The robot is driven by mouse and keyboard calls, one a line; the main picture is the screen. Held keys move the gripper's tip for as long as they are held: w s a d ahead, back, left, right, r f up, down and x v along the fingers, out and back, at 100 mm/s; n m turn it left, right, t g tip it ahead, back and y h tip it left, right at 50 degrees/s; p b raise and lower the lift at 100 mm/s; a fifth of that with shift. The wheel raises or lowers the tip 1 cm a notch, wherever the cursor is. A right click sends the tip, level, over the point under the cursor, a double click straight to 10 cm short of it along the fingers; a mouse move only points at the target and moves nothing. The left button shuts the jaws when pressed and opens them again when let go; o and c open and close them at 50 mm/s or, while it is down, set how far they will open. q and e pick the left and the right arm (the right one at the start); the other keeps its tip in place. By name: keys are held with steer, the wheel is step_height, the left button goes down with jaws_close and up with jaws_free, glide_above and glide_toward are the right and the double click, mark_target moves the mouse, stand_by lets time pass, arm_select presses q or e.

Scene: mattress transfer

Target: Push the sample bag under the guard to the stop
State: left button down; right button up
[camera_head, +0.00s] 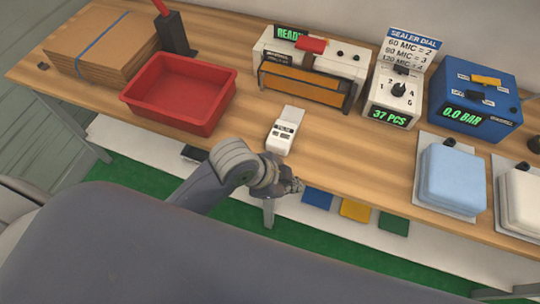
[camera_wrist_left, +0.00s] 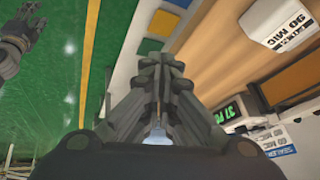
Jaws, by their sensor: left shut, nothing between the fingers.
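The sample bag (camera_head: 285,130) is a small white pouch with a dark printed label. It lies on the wooden table in front of the sealer (camera_head: 312,62). In the left wrist view the bag (camera_wrist_left: 282,25) is at the upper right and its label reads 90 MIC. The sealer's orange guard (camera_head: 303,84) runs along its front, with the bag apart from it. My left gripper (camera_head: 297,186) is at the table's front edge, nearer than the bag and not touching it. In the left wrist view its fingers (camera_wrist_left: 161,62) are together and empty. My right gripper (camera_wrist_left: 36,15) shows small over the green floor.
A red tray (camera_head: 180,118) and cardboard stack stand to the left. A dial box (camera_head: 397,95) showing 37 PCS and a blue pressure box (camera_head: 474,97) stand right of the sealer. Light blue and white pads lie at the right. The wood between bag and guard is clear.

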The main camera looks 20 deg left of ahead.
mark_target(280, 141)
arm_select(q)
steer(key=w+d+r+m+g, duration=0.1)
steer(key=w+d+m, duration=0.1)
steer(key=d+m, duration=0.35)
steer(key=w+a+r+m+g+y, duration=0.1)
steer(key=w+a+m+g+y, duration=0.1)
steer(key=a+m, duration=0.55)
steer(key=w+a+r+m+g+y, duration=0.1)
steer(key=w+a+m+y, duration=0.15)
steer(key=a+m, duration=0.5)
steer(key=shift+m, duration=0.75)
steer(key=shift+w+d+f+p, duration=0.25)
steer(key=shift+w+f+p, duration=0.4)
steer(key=shift+f, duration=1.05)
steer(key=shift+w+d+f+p, duration=0.3)
steer(key=shift+w+f+p, duration=0.25)
steer(key=shift+f, duration=1.2)
steer(key=shift+w+d+f+p, duration=0.25)
steer(key=shift+w+f+p, duration=0.4)
steer(key=shift+f, duration=1.05)
arm_select(e)
steer(key=shift+s+r, duration=0.15)
steer(key=shift+r, duration=1.6)
arm_select(q)
steer(key=shift+w, duration=0.15)
arm_select(e)
steer(key=shift+f, duration=0.1)
